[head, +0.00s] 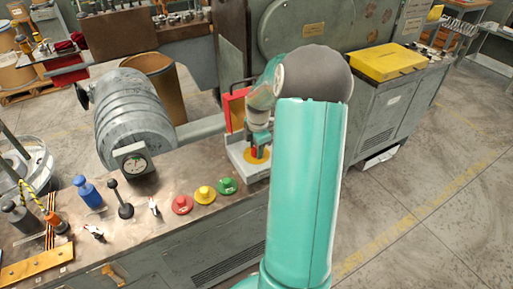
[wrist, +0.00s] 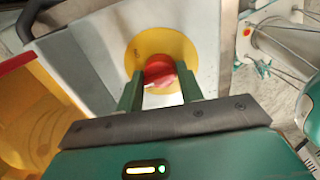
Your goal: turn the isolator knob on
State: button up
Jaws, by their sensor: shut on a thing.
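The isolator knob (wrist: 160,70) is red and sits on a round yellow plate (wrist: 182,42) on a light grey panel in the wrist view. My gripper (wrist: 160,85) has its two green fingers on either side of the knob and is shut on it. In the head view the yellow plate (head: 257,155) shows on a pale box at the right end of the bench. My gripper (head: 261,142) is over it there, and the knob is mostly hidden. I cannot tell the knob's exact angle.
Red, yellow and green mushroom buttons (head: 204,194) stand on the bench left of the box. A black-knobbed lever (head: 121,200) and a grey drum with a gauge (head: 135,164) are further left. A red panel (head: 236,110) stands close behind the box.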

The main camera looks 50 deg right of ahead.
aim_at(255, 152)
jog(key=m, duration=0.5)
jog(key=shift+s+m, duration=0.1)
jog(key=shift+m, duration=0.2)
jog(key=m, duration=0.5)
jog(key=shift+g+h, duration=0.3)
jog(key=shift+a+m, duration=0.1)
jog(key=shift+m, duration=0.2)
jog(key=o, duration=0.9)
jog(key=shift+c, duration=0.2)
jog(key=shift+o, duration=0.5)
jog(key=shift+r, duration=0.1)
notch_tip(255, 152, up, 14)
jog(key=shift+a+f, duration=0.2)
jog(key=shift+a, duration=0.2)
